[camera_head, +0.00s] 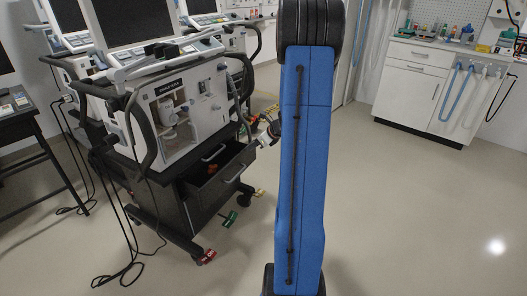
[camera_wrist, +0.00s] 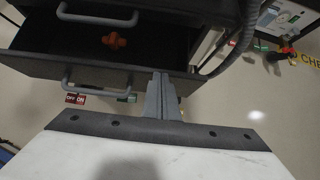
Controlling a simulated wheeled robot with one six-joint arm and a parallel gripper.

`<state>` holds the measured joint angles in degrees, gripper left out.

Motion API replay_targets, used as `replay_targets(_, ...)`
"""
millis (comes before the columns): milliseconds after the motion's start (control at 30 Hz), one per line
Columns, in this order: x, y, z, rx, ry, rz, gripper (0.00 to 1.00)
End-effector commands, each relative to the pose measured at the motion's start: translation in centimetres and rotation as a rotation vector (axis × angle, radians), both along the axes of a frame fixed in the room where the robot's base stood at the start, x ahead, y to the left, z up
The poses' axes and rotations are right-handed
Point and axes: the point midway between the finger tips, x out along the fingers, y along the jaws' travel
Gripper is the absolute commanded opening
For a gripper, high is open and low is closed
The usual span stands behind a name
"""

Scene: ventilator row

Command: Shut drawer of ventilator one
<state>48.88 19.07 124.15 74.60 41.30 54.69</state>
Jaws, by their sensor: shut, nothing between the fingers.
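The nearest ventilator (camera_head: 185,110) is a white and grey unit on a dark cart; I cannot read its label clearly. A dark drawer (camera_head: 232,185) in its cart stands open, with a grey bar handle and a small orange item inside. In the wrist view the open drawer's front (camera_wrist: 95,72) spans the upper left, with its handle (camera_wrist: 95,84) facing me. My gripper (camera_wrist: 160,78) is shut and empty, its tips at the right end of the drawer front; I cannot tell if they touch. In the head view my gripper (camera_head: 270,132) is partly hidden by my blue arm.
Above the open drawer is another handle (camera_wrist: 97,16) on a closed front. A dark hose (camera_wrist: 240,40) hangs at the right. More ventilators stand behind, a black table (camera_head: 25,125) is at left, and a white cabinet (camera_head: 415,85) at back right. Floor at right is clear.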

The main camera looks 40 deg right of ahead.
Motion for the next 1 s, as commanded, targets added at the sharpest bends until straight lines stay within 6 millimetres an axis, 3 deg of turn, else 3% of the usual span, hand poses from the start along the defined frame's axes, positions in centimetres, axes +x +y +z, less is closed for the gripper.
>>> replay_targets(200,4.1,1.2,-0.1,-0.001,0.001,0.004,0.00)
replay_targets(400,6.2,1.7,-0.1,0.000,0.001,0.001,0.00)
replay_targets(1000,6.9,1.9,-0.1,0.000,0.002,0.001,0.00)
